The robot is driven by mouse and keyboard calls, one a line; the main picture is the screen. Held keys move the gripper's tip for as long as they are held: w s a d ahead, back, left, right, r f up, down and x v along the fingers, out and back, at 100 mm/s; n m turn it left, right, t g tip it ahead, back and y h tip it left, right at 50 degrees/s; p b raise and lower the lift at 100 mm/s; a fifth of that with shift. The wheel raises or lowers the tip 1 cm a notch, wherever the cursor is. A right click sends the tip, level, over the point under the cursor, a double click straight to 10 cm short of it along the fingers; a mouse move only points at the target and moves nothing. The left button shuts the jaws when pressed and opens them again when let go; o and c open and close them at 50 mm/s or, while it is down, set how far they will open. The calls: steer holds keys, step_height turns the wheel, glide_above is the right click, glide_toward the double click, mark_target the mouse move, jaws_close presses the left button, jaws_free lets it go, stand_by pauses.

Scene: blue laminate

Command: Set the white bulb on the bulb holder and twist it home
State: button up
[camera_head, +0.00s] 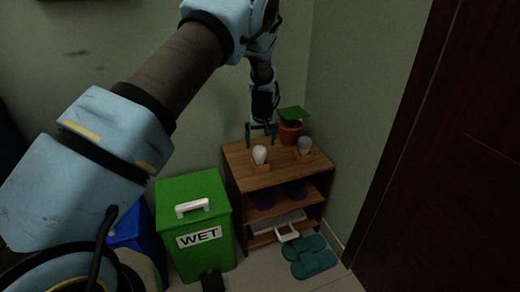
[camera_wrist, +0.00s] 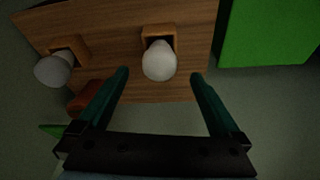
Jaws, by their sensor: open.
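The white bulb (camera_head: 260,154) stands upright at a small wooden bulb holder (camera_head: 262,169) on the shelf top. In the wrist view the white bulb (camera_wrist: 159,61) shows over its square holder (camera_wrist: 159,33); I cannot tell how deeply its base is seated. A greyer bulb (camera_head: 305,145) stands at a second holder (camera_head: 303,157) to the right; it also shows in the wrist view (camera_wrist: 52,70). My gripper (camera_head: 262,132) is open and empty, pointing down above the shelf's back part. In the wrist view its teal fingers (camera_wrist: 160,74) are spread either side of the white bulb, apart from it.
The wooden shelf (camera_head: 238,158) stands near the wall corner. A potted plant (camera_head: 290,130) is at its back right, close to my gripper. A green WET bin (camera_head: 190,222) stands left of the shelf. Teal slippers (camera_head: 310,256) lie on the floor in front.

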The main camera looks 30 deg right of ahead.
steer(key=s+a+r+n, duration=0.1)
steer(key=a+r, duration=0.6)
steer(key=a, duration=0.6)
steer(key=s+a+r+n, duration=0.1)
steer(key=a+r, duration=0.7)
steer(key=a, duration=0.5)
steer(key=s+a+r+g, duration=0.1)
steer(key=s+a+r, duration=0.1)
steer(key=s+a, duration=0.65)
steer(key=s+a+r, duration=0.2)
steer(key=s+a, duration=0.5)
steer(key=a, duration=0.2)
step_height(320, 180, up, 11)
steer(key=p, duration=1.1)
steer(key=shift+a+y, duration=0.3)
steer(key=shift+y, duration=0.1)
steer(key=shift+f, duration=0.1)
